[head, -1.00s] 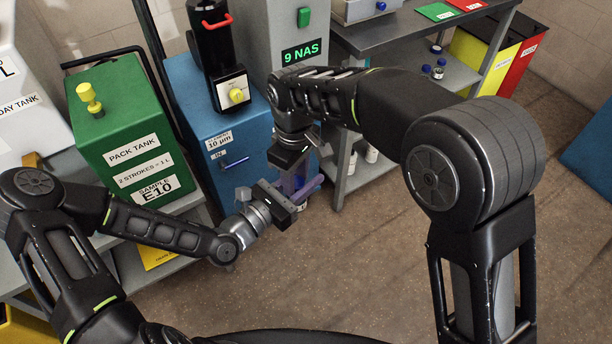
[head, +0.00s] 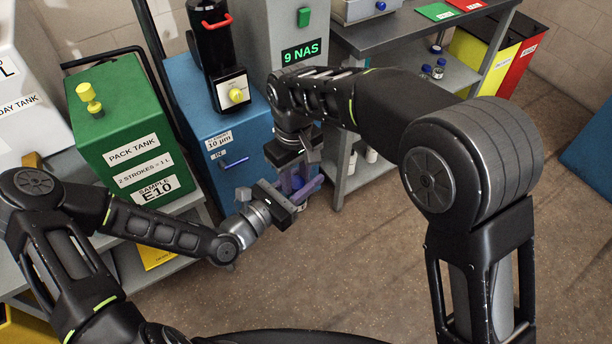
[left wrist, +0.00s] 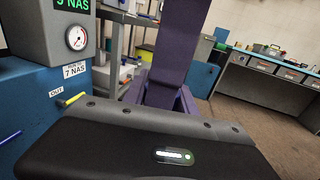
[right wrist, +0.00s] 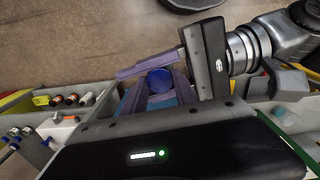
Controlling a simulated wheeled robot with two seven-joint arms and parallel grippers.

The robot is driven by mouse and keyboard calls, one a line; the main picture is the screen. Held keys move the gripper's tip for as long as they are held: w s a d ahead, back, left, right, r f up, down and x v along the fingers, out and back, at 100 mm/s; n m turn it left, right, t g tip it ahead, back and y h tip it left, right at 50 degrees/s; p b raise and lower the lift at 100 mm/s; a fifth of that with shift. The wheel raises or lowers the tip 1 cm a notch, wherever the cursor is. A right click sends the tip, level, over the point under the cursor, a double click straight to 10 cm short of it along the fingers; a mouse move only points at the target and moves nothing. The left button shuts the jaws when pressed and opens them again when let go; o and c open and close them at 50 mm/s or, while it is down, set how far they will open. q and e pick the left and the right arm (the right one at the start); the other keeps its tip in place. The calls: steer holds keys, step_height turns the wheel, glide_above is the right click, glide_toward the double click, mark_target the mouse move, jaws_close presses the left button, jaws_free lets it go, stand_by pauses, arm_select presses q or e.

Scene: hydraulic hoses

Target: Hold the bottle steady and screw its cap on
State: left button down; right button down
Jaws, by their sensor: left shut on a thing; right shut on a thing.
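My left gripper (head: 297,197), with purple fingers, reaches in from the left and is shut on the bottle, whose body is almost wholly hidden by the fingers. My right gripper (head: 291,177) comes down from above and is shut on the blue cap (right wrist: 159,81). In the right wrist view the cap shows between the right gripper's fingers, close to a finger of the left gripper (right wrist: 150,65). In the left wrist view, purple fingers (left wrist: 180,45) stand right in front of the palm and hide the bottle. I cannot tell how far the cap is threaded.
A blue cabinet (head: 185,115) and a green pack tank (head: 120,140) stand behind and left of the grippers. A grey shelf bench (head: 385,38) with small blue-capped bottles (head: 439,68) is behind right. The floor (head: 400,260) on the right is open.

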steer(key=c, duration=1)
jaws_free()
steer(key=shift+r, duration=2.25)
steer(key=o, duration=0.6)
